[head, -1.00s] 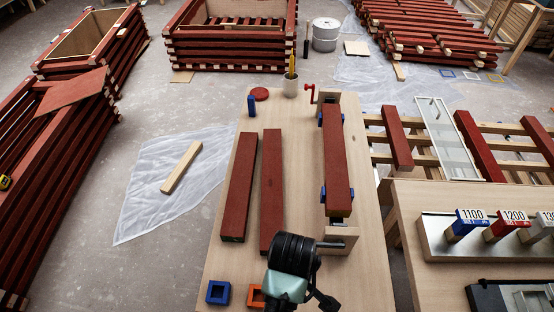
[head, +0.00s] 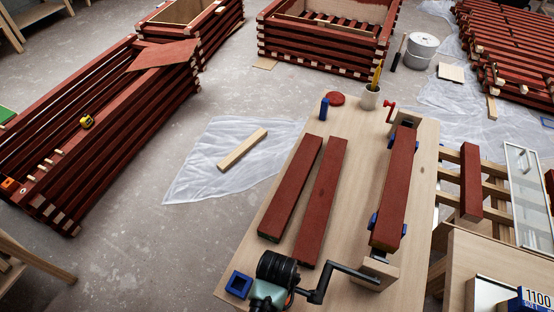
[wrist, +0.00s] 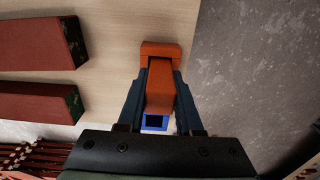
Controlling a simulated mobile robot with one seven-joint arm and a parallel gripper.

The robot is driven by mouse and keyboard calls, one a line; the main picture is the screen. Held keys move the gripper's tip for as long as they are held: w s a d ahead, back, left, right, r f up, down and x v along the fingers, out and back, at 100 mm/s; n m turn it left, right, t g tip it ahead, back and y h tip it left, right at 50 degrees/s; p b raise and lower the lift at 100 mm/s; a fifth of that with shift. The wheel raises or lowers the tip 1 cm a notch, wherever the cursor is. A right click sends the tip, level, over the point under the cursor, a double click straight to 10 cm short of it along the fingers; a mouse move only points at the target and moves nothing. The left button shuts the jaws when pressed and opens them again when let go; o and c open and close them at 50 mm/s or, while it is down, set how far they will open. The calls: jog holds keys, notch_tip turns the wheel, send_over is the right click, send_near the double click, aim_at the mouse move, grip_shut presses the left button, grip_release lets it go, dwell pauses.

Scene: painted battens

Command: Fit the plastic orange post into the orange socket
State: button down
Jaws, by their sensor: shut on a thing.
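My gripper (wrist: 161,82) is shut on the orange post (wrist: 160,92) in the wrist view, one dark finger on each side. The orange socket (wrist: 160,48) shows just beyond the post as a wider orange block on the pale bench. The post overlaps it in the picture and hides its opening. I cannot tell whether the post's lower end is above the socket or in it. In the head view my arm covers the gripper, the post and the orange socket.
A blue socket (head: 238,285) sits near the bench (head: 345,155) edge; it also shows between my fingers (wrist: 154,122). Two red battens (head: 291,188) (head: 320,200) lie beside it. Another batten (head: 394,190) is clamped at right. A blue post (head: 324,109) stands at the back.

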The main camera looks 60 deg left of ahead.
jog(key=shift+f, duration=0.45)
jog(key=shift+f, duration=0.1)
jog(key=c, duration=0.6)
grip_release()
notch_tip(320, 180, up, 12)
jog(key=shift+r+p, duration=0.1)
jog(key=shift+p, duration=0.2)
jog(key=shift+w, duration=0.1)
